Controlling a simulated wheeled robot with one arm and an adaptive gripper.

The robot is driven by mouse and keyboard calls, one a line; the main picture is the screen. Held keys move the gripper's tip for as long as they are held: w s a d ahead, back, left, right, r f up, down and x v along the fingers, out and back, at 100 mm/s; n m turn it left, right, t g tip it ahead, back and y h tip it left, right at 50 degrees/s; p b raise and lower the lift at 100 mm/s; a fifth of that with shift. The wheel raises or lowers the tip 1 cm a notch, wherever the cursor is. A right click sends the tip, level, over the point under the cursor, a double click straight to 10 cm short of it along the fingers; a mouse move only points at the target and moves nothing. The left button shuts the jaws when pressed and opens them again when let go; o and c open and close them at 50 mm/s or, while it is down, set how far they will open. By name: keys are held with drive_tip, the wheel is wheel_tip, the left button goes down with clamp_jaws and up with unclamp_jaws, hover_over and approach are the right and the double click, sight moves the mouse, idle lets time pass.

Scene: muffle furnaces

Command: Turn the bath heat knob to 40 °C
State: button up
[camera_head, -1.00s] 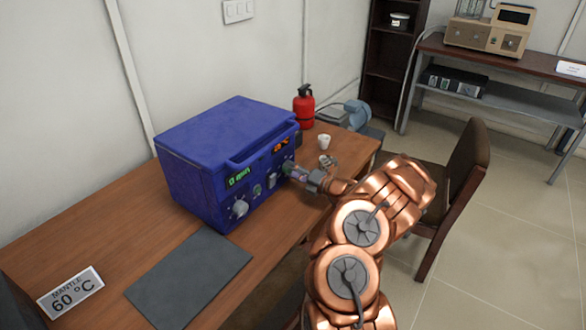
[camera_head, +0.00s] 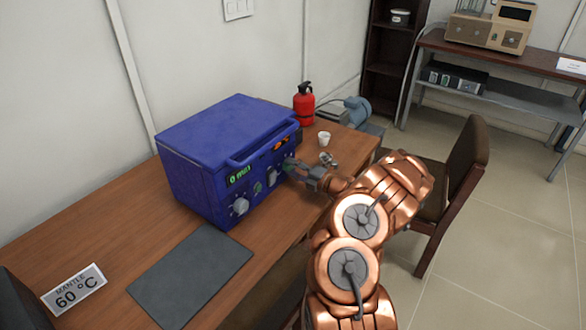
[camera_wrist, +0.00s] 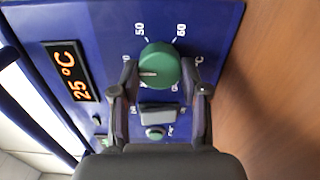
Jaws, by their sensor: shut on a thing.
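The blue bath (camera_head: 225,145) stands on the wooden table, its control panel facing my arm. My gripper (camera_head: 290,168) is at the right part of that panel. In the wrist view my gripper (camera_wrist: 159,72) has a finger on each side of the round green knob (camera_wrist: 160,62) and is shut on it. The knob's white mark points left, slightly down. The labels 50 and 60 show above the knob; the labels at its sides are partly hidden by the fingers. The orange display (camera_wrist: 70,72) reads 25 °C.
A grey switch (camera_wrist: 158,112) and a small green button (camera_wrist: 155,133) sit close below the knob. A white cup (camera_head: 324,138), red extinguisher (camera_head: 304,104), grey mat (camera_head: 190,265) and chair (camera_head: 465,165) stand around.

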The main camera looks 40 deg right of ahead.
drive_tip(key=o, duration=1.1)
drive_tip(key=shift+o, duration=0.2)
drive_tip(key=v, duration=1.1)
drive_tip(key=shift+s+d, duration=0.1)
drive_tip(key=shift+s, duration=0.35)
